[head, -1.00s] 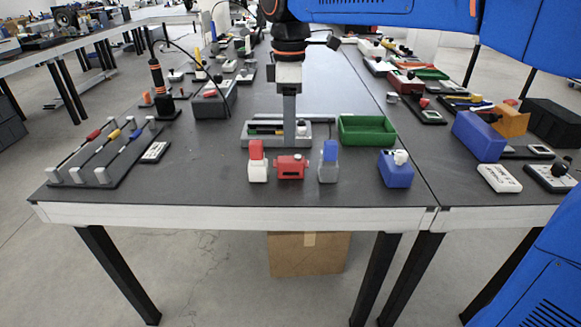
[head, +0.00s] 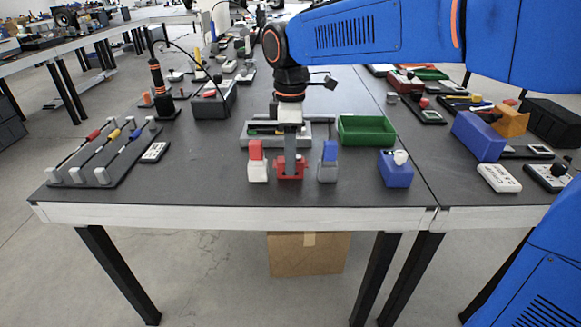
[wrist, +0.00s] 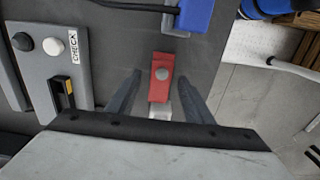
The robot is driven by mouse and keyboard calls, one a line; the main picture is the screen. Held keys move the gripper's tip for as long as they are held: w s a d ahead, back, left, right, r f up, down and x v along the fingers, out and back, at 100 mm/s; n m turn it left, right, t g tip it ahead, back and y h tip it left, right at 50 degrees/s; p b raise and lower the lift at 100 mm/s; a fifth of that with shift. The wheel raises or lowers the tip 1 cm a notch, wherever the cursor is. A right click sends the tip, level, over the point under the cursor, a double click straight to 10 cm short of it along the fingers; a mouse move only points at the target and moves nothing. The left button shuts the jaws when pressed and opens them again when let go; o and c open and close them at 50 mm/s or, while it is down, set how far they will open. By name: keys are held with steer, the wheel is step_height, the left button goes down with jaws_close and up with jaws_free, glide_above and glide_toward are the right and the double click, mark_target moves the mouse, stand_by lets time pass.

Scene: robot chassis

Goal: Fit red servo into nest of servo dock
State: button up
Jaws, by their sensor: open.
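In the wrist view the red servo (wrist: 161,75) lies between my two open fingers, with a gap at each side. A grey unit (head: 250,138) behind them seems to be the servo dock. In the wrist view this unit (wrist: 62,68) has a CHECK label, black and white buttons and a dark slot. The nest is not clearly visible.
A green bin (head: 366,130) stands right of the grey unit. A blue box with a white top (head: 396,171) is at the front right. A cable rack (head: 102,160) is at the left. Bare table lies left of the red-capped bottle.

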jaws_close()
steer(key=shift+r, duration=0.1)
step_height(320, 180, up, 10)
stand_by(0.5)
